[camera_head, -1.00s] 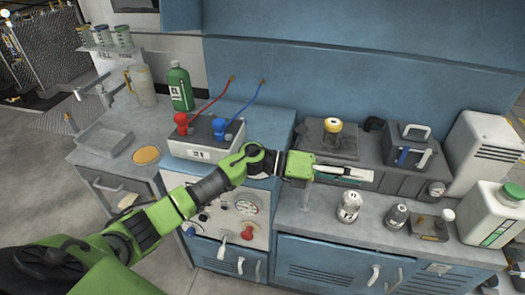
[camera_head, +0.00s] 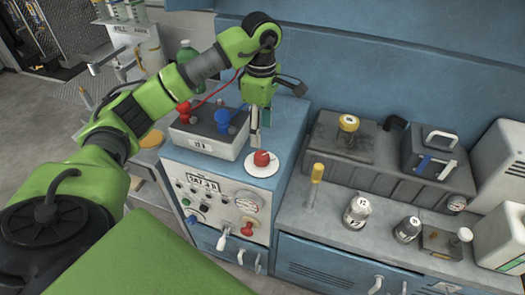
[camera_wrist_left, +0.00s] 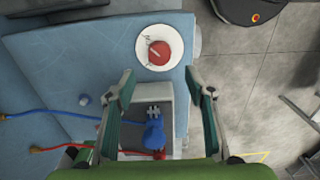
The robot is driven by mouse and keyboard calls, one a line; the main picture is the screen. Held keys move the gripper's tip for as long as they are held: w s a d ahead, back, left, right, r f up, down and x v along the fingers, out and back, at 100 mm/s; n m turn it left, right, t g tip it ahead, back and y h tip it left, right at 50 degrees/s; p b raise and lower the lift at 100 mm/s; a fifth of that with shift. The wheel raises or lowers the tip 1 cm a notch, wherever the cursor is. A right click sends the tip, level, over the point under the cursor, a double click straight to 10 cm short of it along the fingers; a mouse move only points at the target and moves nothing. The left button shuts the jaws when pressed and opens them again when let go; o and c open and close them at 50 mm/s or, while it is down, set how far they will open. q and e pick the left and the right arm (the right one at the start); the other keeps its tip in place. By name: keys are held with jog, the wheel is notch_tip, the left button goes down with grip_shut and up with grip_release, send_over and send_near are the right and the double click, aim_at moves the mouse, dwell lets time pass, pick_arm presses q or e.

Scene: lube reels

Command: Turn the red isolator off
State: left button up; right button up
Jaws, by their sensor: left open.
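The red isolator is a red knob (camera_head: 262,158) on a round white plate (camera_head: 276,168), on top of the blue cabinet near its right front. In the left wrist view the knob (camera_wrist_left: 159,53) sits on its white disc beyond the fingertips, with a pale mark across its face. My left gripper (camera_head: 257,140) points down just behind and above the knob, apart from it as far as I can tell. Its two fingers (camera_wrist_left: 167,88) are spread and empty in the left wrist view. My right gripper is not in view.
A grey battery box (camera_head: 205,145) with red (camera_head: 184,112) and blue (camera_head: 223,120) clamps stands left of the knob; cables run from them. A yellow-handled tool (camera_head: 316,182) and canisters (camera_head: 356,212) stand on the counter to the right. The cabinet front carries a gauge (camera_head: 246,202).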

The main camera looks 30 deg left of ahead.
aim_at(262, 155)
pick_arm(q)
notch_tip(262, 155, down, 9)
jog(key=shift+p, duration=0.95)
jog(key=shift+w+f, duration=0.1)
jog(key=shift+f, duration=0.35)
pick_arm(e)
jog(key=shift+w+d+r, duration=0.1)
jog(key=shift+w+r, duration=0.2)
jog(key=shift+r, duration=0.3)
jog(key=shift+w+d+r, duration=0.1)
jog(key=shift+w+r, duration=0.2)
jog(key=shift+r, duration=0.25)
pick_arm(q)
jog(key=shift+c, duration=0.5)
jog(key=c, duration=1)
